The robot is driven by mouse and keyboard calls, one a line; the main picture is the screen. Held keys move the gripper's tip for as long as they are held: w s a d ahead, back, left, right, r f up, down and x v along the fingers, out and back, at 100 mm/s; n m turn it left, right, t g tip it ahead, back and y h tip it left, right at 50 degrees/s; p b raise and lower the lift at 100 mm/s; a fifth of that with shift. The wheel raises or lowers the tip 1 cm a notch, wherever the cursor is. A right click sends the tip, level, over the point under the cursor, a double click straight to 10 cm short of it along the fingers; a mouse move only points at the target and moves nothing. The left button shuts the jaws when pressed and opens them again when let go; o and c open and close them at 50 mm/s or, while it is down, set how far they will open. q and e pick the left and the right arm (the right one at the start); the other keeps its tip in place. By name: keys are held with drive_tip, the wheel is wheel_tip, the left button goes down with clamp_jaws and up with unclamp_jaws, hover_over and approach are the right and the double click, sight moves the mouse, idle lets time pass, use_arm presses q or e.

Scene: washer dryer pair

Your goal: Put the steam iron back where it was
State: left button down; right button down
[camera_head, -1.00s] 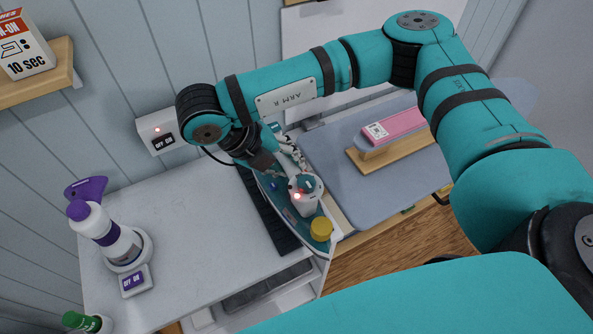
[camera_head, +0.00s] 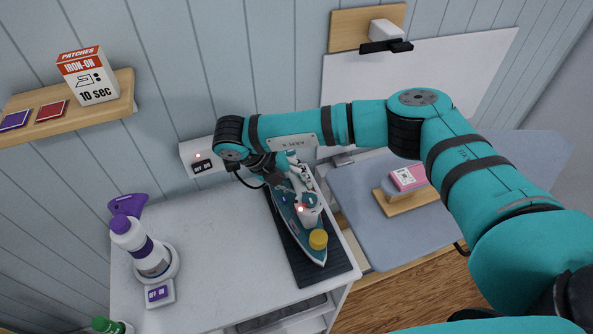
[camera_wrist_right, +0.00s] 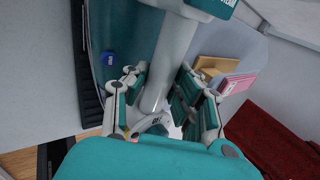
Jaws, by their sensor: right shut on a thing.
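The steam iron (camera_head: 308,218), teal and white with a yellow cap (camera_head: 318,239) and a lit red light, is over the dark ribbed mat (camera_head: 338,260) on the white counter. Its tip points to the front. I cannot tell whether its sole fully touches the mat. My right gripper (camera_head: 297,180) is shut on the iron's handle. In the right wrist view the fingers (camera_wrist_right: 160,98) close around the pale handle (camera_wrist_right: 176,50). My left gripper is not in view.
A white bottle with a purple cap (camera_head: 135,240) stands on the counter's left, near a small switch box (camera_head: 160,293). A green-capped bottle (camera_head: 110,325) is at the front left. The ironing board (camera_head: 365,220) with a pink-topped wooden piece is on the right. The counter's middle is clear.

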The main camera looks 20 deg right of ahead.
drive_tip(key=c, duration=1.1)
unclamp_jaws()
drive_tip(key=shift+a+r+b, duration=0.2)
drive_tip(key=shift+a+b, duration=0.05)
drive_tip(key=shift+b, duration=0.1)
drive_tip(key=shift+b+v, duration=1.65)
drive_tip(key=shift+v, duration=4.1)
